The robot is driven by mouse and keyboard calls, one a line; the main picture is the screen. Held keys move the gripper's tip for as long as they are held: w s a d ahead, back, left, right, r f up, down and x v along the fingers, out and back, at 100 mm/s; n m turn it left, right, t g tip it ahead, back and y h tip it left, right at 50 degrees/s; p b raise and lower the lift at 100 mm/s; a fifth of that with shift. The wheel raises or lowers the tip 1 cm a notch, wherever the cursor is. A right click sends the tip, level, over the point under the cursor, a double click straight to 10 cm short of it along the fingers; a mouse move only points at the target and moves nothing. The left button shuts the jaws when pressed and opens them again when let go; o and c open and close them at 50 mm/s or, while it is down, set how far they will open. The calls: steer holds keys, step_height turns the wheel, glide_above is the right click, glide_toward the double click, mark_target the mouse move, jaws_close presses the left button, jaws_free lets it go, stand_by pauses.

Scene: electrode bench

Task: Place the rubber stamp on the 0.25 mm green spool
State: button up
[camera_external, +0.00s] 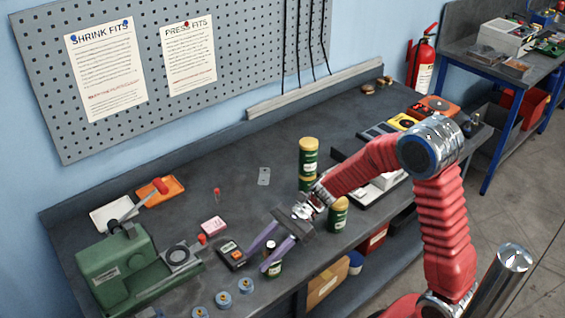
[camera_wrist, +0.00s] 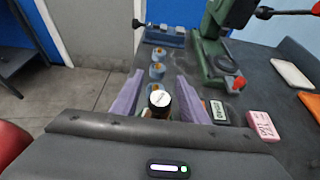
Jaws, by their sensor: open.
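My gripper (camera_external: 268,252) has its two purple fingers spread and pointing down toward the front of the bench. Between them is a small dark upright piece (camera_wrist: 160,99) with a pale round top; it may be the rubber stamp, but I cannot be sure. In the external view it appears over a short green labelled cylinder (camera_external: 274,270), possibly the green spool. I cannot read its size or tell whether the two touch. The fingers stand apart on either side, with a visible gap in the wrist view.
Blue spools (camera_external: 225,299) line the front edge. A green press (camera_external: 120,262) stands left. A dark meter (camera_external: 232,255) and pink box (camera_external: 213,225) lie close to the fingers. Tall green cans (camera_external: 308,155) stand behind my wrist. The back middle of the bench is mostly clear.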

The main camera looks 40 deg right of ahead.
steer(key=v, duration=1.1)
steer(key=shift+d, duration=0.35)
steer(key=shift+r, duration=0.1)
steer(key=s+d+r+n+h, duration=0.1)
steer(key=s+d+n+h, duration=0.2)
steer(key=s+n+h, duration=0.55)
steer(key=s+d+r+n+t+h, duration=0.4)
steer(key=s+d+n+t+h, duration=0.1)
steer(key=s+d+n, duration=0.2)
steer(key=shift+s+d+r+n+t, duration=0.25)
steer(key=shift+d+n, duration=0.5)
steer(key=shift+n, duration=0.5)
stand_by(0.5)
